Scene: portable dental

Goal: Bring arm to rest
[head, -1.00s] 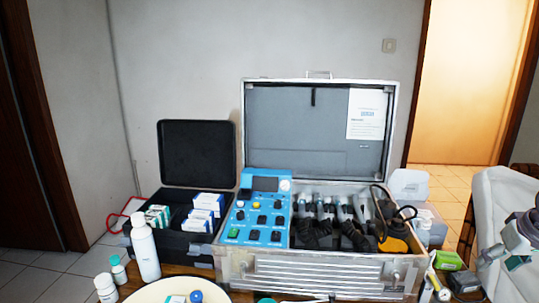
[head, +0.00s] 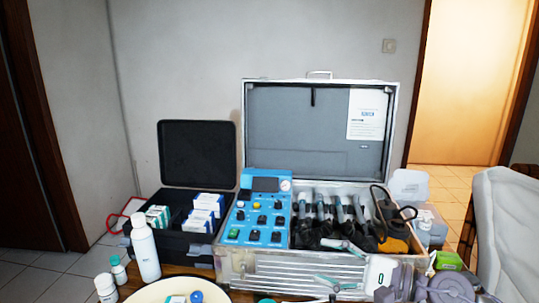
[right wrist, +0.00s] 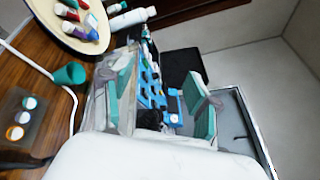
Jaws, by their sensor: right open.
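My right gripper (head: 334,262) is in front of the silver case at the lower right of the head view. Its two teal-tipped fingers point left and stand apart, with nothing between them. In the right wrist view the open fingers (right wrist: 160,98) frame the blue control panel (right wrist: 150,88) behind them. The grey arm links (head: 440,288) show at the lower right of the head view. My left gripper is not in view.
The open silver case (head: 310,268) holds a blue panel (head: 258,220) and several dark handpieces. A black case (head: 172,250) with boxes, a white bottle (head: 145,248) and a round tray (head: 150,287) stand left. A chair (head: 505,225) is right.

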